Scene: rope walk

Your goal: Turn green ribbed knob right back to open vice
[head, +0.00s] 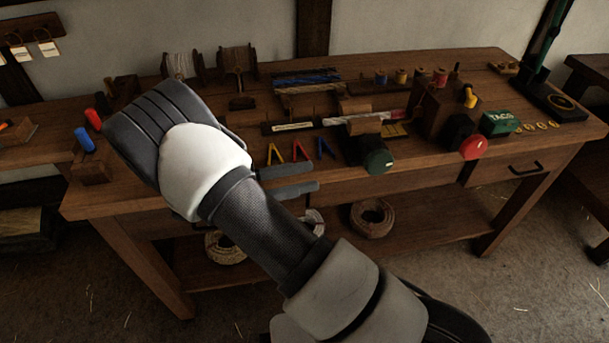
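The green ribbed knob (378,161) sits at the bench's front edge, right of centre in the head view. It is on the front of a dark block, the vice (355,146), with wooden pieces behind it. How far the vice jaws are apart cannot be told. My gripper (315,177) is left of the green knob, in front of the bench edge. Its two grey fingers point right toward the knob, apart from each other, with nothing seen between them. They appear clear of the knob. My arm hides part of the bench's left front.
A red knob (473,147) on another dark block stands right of the green one. A green TACO box (499,122) is beyond it. Red, yellow and blue clips (298,151) lie near the front edge. Rope coils (372,218) rest on the lower shelf.

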